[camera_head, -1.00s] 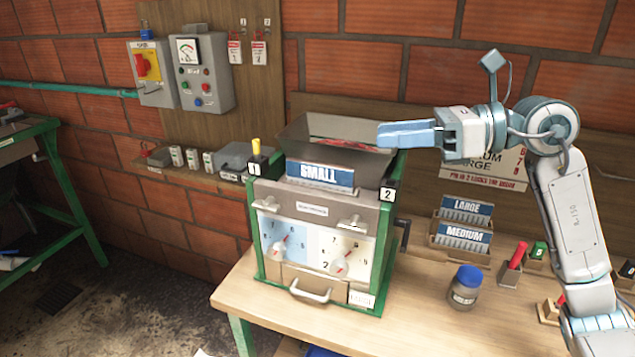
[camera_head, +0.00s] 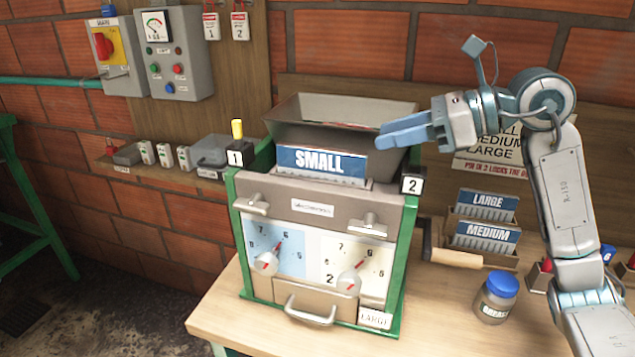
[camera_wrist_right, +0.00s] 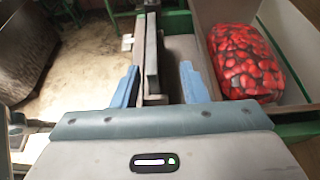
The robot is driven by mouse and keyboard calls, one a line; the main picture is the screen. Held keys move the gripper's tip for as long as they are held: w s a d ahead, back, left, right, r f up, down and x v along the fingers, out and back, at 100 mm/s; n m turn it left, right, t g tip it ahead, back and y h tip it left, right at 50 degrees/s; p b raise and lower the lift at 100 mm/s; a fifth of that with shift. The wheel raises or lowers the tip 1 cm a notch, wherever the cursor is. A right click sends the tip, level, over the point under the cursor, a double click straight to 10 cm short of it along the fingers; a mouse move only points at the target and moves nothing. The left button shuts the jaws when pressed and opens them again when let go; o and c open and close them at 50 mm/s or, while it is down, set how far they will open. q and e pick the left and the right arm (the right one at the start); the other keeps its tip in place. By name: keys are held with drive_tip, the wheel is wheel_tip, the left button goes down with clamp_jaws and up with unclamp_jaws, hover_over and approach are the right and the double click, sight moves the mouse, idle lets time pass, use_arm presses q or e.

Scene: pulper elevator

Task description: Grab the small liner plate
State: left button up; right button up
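The small liner plate (camera_head: 318,160) has a blue face with white "SMALL" lettering and a grey ribbed lower part. It stands upright at the front top of the pulper (camera_head: 315,235), before the grey hopper. My right gripper (camera_head: 388,138) is to the right of the plate and a little higher, fingers pointing left. In the right wrist view its blue fingers (camera_wrist_right: 160,85) are spread wide. A thin upright grey edge, seemingly the liner plate (camera_wrist_right: 152,50), lies ahead between them with gaps on both sides. I see no contact. My left gripper is out of view.
LARGE (camera_head: 487,203) and MEDIUM (camera_head: 486,237) plates stand in holders to the right. A blue-lidded jar (camera_head: 496,298) stands on the wooden table (camera_head: 240,325).

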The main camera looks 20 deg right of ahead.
sight(330, 149)
drive_tip(key=a, duration=0.1)
drive_tip(key=a+p, duration=0.1)
drive_tip(key=w+a, duration=0.1)
drive_tip(key=shift+w+a+f+p, duration=0.1)
drive_tip(key=shift+a+f+p, duration=0.1)
drive_tip(key=shift+f+p, duration=0.15)
drive_tip(key=shift+w+a+f, duration=0.35)
drive_tip(key=shift+w+f, duration=0.05)
drive_tip(key=shift+w, duration=0.05)
drive_tip(key=shift+a+p, duration=0.2)
drive_tip(key=shift+p, duration=0.1)
drive_tip(key=p+x, duration=0.1)
drive_tip(key=x, duration=0.1)
drive_tip(key=p+x, duration=0.1)
drive_tip(key=x, duration=0.1)
drive_tip(key=shift+s+a+r, duration=0.15)
drive_tip(key=shift+s, duration=0.1)
drive_tip(key=shift+w+a+f, duration=0.2)
drive_tip(key=shift+a+f, duration=0.05)
drive_tip(key=shift+a, duration=0.05)
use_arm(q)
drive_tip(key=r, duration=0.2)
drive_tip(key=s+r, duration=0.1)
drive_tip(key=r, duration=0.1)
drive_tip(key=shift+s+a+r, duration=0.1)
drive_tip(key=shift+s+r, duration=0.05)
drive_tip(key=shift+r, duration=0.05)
use_arm(e)
clamp_jaws()
